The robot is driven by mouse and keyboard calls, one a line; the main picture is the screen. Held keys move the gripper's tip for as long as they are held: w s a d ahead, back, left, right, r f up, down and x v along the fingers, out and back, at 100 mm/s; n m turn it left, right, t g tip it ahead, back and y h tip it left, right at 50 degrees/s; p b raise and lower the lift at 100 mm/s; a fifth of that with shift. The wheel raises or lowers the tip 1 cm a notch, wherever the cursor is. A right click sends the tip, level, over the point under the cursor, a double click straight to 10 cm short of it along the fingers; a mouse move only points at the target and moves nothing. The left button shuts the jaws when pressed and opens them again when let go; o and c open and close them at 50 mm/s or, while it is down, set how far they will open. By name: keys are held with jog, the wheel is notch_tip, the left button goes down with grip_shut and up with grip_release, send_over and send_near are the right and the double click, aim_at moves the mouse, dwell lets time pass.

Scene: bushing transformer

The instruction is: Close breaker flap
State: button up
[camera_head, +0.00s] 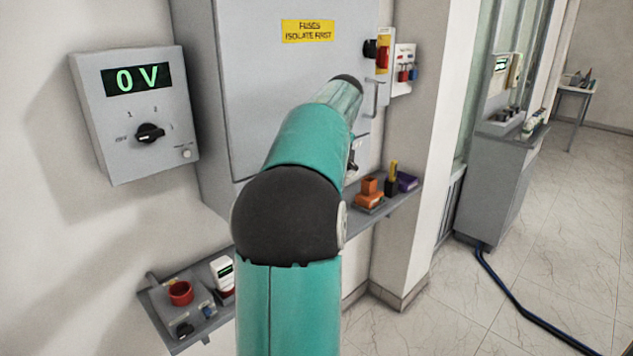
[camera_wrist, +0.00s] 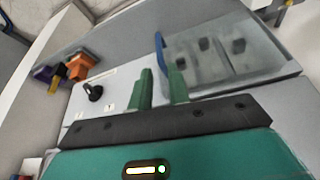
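In the wrist view, a clear breaker flap (camera_wrist: 228,50) lies at the upper right of the grey panel, with several dark breaker shapes visible through or beside it. A curved blue bar (camera_wrist: 160,48) runs along its left side. My gripper (camera_wrist: 160,72) shows two green fingers with a gap between them, and I see nothing held. The fingertips are close to the lower end of the blue bar; I cannot tell whether they touch it. I cannot tell the flap's exact angle. In the head view, my arm hides the flap and my gripper.
A grey cabinet (camera_head: 265,90) with a yellow label stands behind my arm. A 0 V meter box (camera_head: 135,115) hangs at left. A shelf (camera_head: 405,202) at right holds orange and purple items. A black knob (camera_wrist: 93,92) sits left of the fingers. Open floor lies at right.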

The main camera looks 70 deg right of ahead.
jog(key=v, duration=0.6)
jog(key=shift+r, duration=0.15)
jog(key=w+a+f+n+y, duration=0.1)
jog(key=w+a, duration=0.5)
jog(key=a, duration=0.3)
jog(key=w+a+f+n+t, duration=0.1)
jog(key=w+a, duration=0.6)
jog(key=a, duration=0.3)
jog(key=w+a+f+n+y, duration=0.1)
jog(key=w+a, duration=0.5)
jog(key=a, duration=0.3)
jog(key=a+f+n, duration=0.1)
jog(key=a+f, duration=0.1)
jog(key=a, duration=0.6)
jog(key=a+f+n, duration=0.1)
jog(key=a+f, duration=0.2)
jog(key=a, duration=0.5)
jog(key=s+a+f+n, duration=0.1)
jog(key=s+a+f, duration=0.2)
jog(key=a, duration=0.4)
jog(key=s+a+f+n+t, duration=0.1)
jog(key=s+a+f, duration=0.1)
jog(key=a+f, duration=0.3)
jog(key=shift+s+a+f+y, duration=0.15)
jog(key=shift+s+a+y, duration=0.25)
jog(key=shift+a, duration=0.65)
